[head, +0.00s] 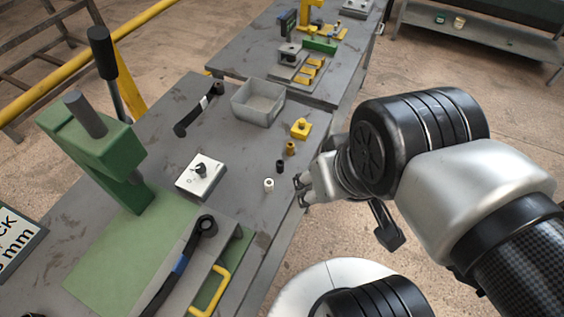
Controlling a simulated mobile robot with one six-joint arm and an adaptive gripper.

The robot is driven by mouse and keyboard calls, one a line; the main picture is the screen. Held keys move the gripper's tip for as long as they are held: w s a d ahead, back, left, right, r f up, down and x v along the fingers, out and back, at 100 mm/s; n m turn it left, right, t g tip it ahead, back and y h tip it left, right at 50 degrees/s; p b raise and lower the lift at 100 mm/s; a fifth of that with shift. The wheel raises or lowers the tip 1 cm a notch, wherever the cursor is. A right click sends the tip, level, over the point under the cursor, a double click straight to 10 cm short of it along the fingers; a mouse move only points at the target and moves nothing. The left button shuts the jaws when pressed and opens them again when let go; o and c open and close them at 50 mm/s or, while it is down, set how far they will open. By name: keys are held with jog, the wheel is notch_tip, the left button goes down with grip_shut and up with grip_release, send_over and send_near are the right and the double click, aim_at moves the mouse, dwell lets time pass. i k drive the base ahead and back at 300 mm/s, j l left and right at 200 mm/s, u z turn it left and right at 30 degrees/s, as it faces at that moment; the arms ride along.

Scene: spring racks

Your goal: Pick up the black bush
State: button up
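The black bush (280,166) is a small dark cylinder standing on the grey workbench near its right edge. The palm side is partly hidden by my arm.
A green press (95,150) and a black-handled lever (180,265) occupy the near left. Bare bench surrounds the bushes.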

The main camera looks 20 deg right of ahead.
aim_at(280, 164)
jog(key=k+j+u, duration=0.1)
jog(key=u, duration=0.3)
jog(key=j+u, duration=0.15)
jog(key=u, duration=0.25)
jog(key=k+j+u, duration=0.1)
jog(key=u, duration=0.3)
jog(key=j, duration=0.1)
